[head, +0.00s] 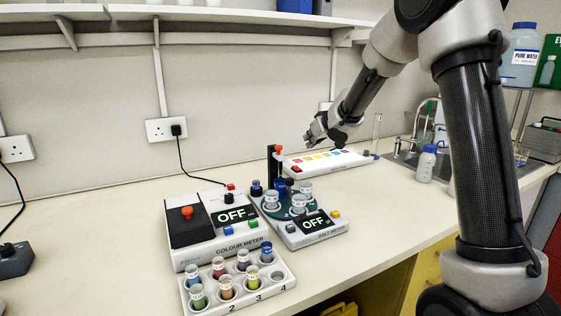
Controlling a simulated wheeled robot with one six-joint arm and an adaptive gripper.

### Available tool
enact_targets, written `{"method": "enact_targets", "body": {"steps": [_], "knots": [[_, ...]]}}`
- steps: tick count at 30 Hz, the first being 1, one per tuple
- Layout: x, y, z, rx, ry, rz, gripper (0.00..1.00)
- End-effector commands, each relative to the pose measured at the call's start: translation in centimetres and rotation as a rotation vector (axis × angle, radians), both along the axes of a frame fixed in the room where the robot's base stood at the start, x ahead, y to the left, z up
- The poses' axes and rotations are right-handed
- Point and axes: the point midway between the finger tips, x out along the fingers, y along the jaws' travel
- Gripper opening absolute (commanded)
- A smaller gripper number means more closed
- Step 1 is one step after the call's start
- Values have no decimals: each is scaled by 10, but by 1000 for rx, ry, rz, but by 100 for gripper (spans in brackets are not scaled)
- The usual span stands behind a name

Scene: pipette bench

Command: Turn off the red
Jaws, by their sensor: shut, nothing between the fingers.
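A white panel (350,163) with a row of coloured squares lies at the back of the bench, in the middle of the head view. Its red square (297,160) is at the left end of the row. My gripper (314,138) is shut and empty, just above the back of the panel. I cannot tell whether it touches the panel. A colour meter (205,248) reading OFF has a red-orange knob (187,212) and a small red button (231,187).
A second meter (318,238) reading OFF, with vials, stands right of the colour meter. A white rack (262,292) of coloured vials is in front. A sink and bottles (426,163) are at the right. The bench's left side is mostly clear.

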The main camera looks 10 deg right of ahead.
Motion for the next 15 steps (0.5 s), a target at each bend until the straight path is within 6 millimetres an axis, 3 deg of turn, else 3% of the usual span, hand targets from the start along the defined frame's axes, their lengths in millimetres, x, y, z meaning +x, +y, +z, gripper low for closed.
{"method": "enact_targets", "body": {"steps": [15], "knots": [[5, 3, -4, 21, 5, -14, 0]]}}
